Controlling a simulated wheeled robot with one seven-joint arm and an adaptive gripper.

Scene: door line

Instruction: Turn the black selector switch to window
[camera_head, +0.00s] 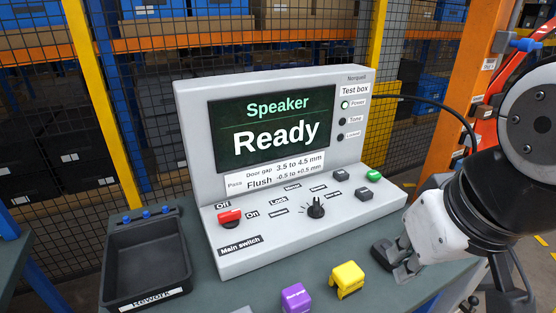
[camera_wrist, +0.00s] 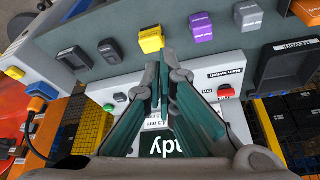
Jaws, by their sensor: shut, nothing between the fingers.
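The black selector switch (camera_head: 316,208) stands upright on the sloped front panel of the grey test box (camera_head: 240,262), with a pale pointer mark on its top. Several small labels surround it; Lock and Mirror are the clearest, and I cannot tell exactly which one it points at. The screen (camera_head: 272,132) reads "Speaker Ready". My gripper (camera_head: 404,270) is shut and empty, to the right of and nearer than the switch, apart from it. In the wrist view my gripper (camera_wrist: 163,65) points down the middle and the switch is hidden behind its fingers.
A red main switch (camera_head: 230,217) is at the panel's left, and a green button (camera_head: 374,175) at its right. Yellow (camera_head: 347,279), purple (camera_head: 297,298) and black (camera_wrist: 110,51) blocks lie before the box. A black Rework tray (camera_head: 145,258) stands left.

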